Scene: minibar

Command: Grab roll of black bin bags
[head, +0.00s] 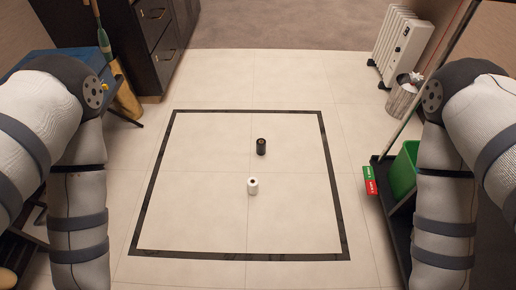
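The roll of black bin bags (261,147) stands upright on the pale tiled floor, inside the dark square outline, a little right of its middle. A white roll (252,186) stands on the floor nearer to me and slightly left of it, apart from it. My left arm comes in at the left edge and my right arm at the right edge. Both hang down beyond the bottom of the view, so neither gripper shows. Nothing is touching either roll.
A dark cabinet (155,45) stands back left. The floor around the rolls is clear.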

